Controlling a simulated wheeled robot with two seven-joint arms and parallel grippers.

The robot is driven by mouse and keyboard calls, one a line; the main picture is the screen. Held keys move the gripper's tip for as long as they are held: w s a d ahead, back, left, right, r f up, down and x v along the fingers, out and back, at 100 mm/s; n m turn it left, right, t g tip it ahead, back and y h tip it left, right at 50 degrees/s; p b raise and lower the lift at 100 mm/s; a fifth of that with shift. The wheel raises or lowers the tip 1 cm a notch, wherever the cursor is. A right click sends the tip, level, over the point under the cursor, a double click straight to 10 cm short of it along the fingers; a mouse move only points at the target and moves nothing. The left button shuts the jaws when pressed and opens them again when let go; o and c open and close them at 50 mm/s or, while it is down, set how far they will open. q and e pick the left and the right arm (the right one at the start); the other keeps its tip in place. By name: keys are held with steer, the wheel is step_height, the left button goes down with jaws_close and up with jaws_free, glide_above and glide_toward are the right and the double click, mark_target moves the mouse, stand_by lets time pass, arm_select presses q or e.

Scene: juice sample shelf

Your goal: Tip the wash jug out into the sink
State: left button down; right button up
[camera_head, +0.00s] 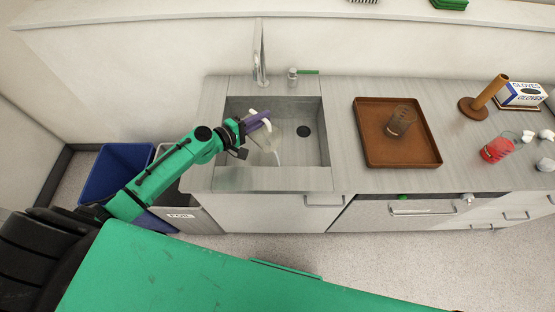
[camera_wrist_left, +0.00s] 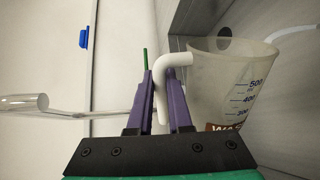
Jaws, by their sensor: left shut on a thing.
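The wash jug (camera_head: 262,139) is a translucent beaker-like jug with a white handle, over the left part of the sink (camera_head: 313,153). In the left wrist view the jug (camera_wrist_left: 222,85) shows its measuring marks and part of a brown label. My left gripper (camera_head: 258,121) has its purple fingers shut on the white handle; the fingers also show in the left wrist view (camera_wrist_left: 161,88). The jug is tilted well over. A thin pale stream (camera_wrist_left: 290,32) curves from its lip and falls inside the sink (camera_head: 278,157). My right gripper is not in view.
A brown tray (camera_head: 373,155) with a glass beaker (camera_head: 401,121) is to the right. A red-filled beaker (camera_head: 497,149), wooden stand (camera_head: 485,98) and glove box (camera_head: 520,94) are further right. Bins (camera_head: 110,170) stand left.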

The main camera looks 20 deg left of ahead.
arm_select(q)
steer(key=shift+s+d+r, duration=0.1)
steer(key=shift+d+r, duration=0.05)
steer(key=shift+d, duration=0.05)
